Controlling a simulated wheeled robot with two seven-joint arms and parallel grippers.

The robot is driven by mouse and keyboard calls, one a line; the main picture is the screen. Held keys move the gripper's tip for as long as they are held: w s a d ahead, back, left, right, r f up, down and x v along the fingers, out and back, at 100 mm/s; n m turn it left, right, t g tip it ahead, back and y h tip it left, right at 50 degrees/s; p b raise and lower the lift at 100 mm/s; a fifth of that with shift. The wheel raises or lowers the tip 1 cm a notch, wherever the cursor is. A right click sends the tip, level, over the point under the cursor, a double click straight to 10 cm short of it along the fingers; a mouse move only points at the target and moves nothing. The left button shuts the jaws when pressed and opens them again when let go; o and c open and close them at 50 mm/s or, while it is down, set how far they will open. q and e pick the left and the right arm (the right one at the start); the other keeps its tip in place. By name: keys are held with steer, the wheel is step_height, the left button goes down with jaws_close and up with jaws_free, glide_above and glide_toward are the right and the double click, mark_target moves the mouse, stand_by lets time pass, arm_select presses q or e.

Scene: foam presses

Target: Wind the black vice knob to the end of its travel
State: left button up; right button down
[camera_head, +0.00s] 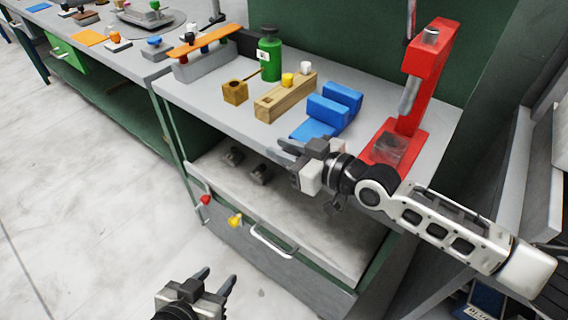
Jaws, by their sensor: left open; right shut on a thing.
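The blue vice (327,111) stands on the grey bench top, with two upright blue jaws and a gap between them. My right gripper (285,151) is at the bench's front edge, just in front of the vice base, its fingers pointing left. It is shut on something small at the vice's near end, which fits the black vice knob. The knob itself is largely hidden by the gripper, so its turn cannot be read. My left gripper (217,284) is open and empty, low in front of the bench, away from the vice.
A red press (427,75) stands right of the vice, close to my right arm. A wooden block (285,97), small wooden cube (235,92) and green bottle (270,55) stand to the left. Below are a shelf and a drawer with a handle (270,243).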

stand_by(0.4)
steer(key=c, duration=1.5)
jaws_free()
steer(key=shift+d, duration=0.1)
steer(key=shift+b+v, duration=1.1)
steer(key=shift+v, duration=6.8)
steer(key=shift+s+f, duration=0.1)
steer(key=shift+f, duration=0.1)
